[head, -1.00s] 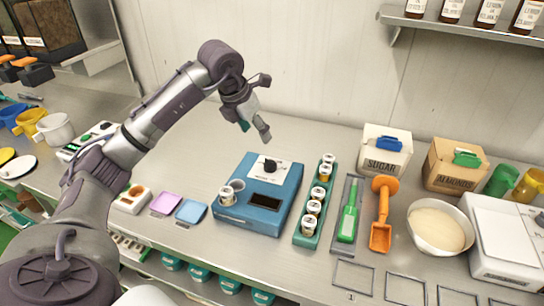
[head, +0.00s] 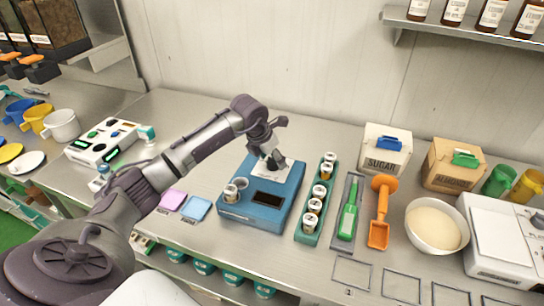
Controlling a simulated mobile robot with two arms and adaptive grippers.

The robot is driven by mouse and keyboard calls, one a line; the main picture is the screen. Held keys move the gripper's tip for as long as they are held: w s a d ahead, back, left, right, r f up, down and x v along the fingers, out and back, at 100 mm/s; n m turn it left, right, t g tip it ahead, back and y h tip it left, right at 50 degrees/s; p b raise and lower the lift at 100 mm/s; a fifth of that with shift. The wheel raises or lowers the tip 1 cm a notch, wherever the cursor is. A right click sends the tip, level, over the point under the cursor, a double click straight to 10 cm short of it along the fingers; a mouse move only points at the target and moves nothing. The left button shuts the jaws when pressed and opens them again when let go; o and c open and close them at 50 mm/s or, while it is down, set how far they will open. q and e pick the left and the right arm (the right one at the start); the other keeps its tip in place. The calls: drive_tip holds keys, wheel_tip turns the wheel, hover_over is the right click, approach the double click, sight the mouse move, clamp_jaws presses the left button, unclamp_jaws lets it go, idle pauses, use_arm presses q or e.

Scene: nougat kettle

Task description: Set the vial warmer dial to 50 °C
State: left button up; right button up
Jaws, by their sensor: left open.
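The vial warmer is a blue box (head: 232,213) on the steel bench, with a dark display (head: 268,198) and a white dial plate (head: 286,172) on its top. One capped vial (head: 231,193) and an empty-looking cup-shaped well sit at its left side. My left gripper (head: 273,164) is open, pointing down over the dial plate. The black dial knob is hidden behind the gripper, so I cannot tell its setting or whether the fingers touch it. My right gripper is not in view.
A green rack (head: 306,230) of capped vials stands right of the warmer. Beyond it are a green tool (head: 348,219), an orange scoop (head: 380,230), a sugar box (head: 385,152) and a white bowl (head: 434,245). Pink and blue squares (head: 196,208) lie to the left.

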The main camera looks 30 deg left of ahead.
use_arm(q)
drive_tip(key=c, duration=1.1)
drive_tip(key=shift+a+f+m+h+b, duration=0.15)
drive_tip(key=shift+m+h+b, duration=0.25)
drive_tip(key=shift+m+b, duration=0.65)
drive_tip(key=shift+c, duration=0.2)
drive_tip(key=shift+m+h+b, duration=0.3)
drive_tip(key=shift+m+b, duration=0.45)
drive_tip(key=m+g+h+b, duration=0.1)
drive_tip(key=m+b, duration=0.1)
drive_tip(key=m, duration=0.1)
drive_tip(key=shift+w+m, duration=0.1)
drive_tip(key=shift+m, duration=0.2)
drive_tip(key=m+g+b, duration=0.1)
drive_tip(key=m, duration=0.1)
drive_tip(key=m+g+h+b, duration=0.1)
drive_tip(key=m, duration=0.2)
drive_tip(key=shift+w+r+m, duration=0.15)
drive_tip(key=shift+r+m, duration=0.05)
drive_tip(key=shift+m, duration=0.1)
drive_tip(key=m+g, duration=0.1)
drive_tip(key=m, duration=0.1)
drive_tip(key=m+b, duration=0.1)
drive_tip(key=m, duration=0.1)
drive_tip(key=shift+m+g+h+b, duration=0.3)
drive_tip(key=shift+m+g, duration=0.1)
drive_tip(key=shift+r, duration=0.1)
